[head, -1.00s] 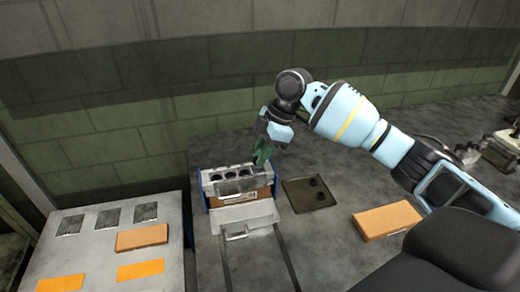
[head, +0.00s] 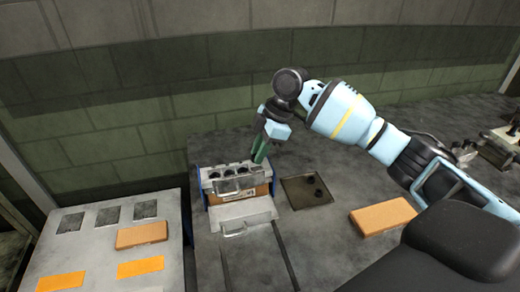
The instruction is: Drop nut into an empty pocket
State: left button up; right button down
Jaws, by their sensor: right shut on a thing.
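A grey block with a row of round dark pockets (head: 236,181) stands on the dark table in the middle. My right gripper (head: 260,155) has green fingers and points down at the right end of the pocket row. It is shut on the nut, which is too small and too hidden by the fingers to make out. The fingertips are at or just above the block's right end; I cannot tell whether they touch it. Small dark pieces lie on a dark square tray (head: 295,196) right of the block. My left gripper is not in view.
A metal ledge with a handle (head: 234,228) and two rails lie in front of the block. An orange-brown box (head: 383,217) lies at the right. A grey table (head: 95,253) at the left carries dark squares, orange pads and another box.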

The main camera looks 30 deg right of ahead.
jog(key=shift+f, duration=0.85)
dwell(1.8)
jog(key=c, duration=1.2)
grip_release()
jog(key=shift+v, duration=3.9)
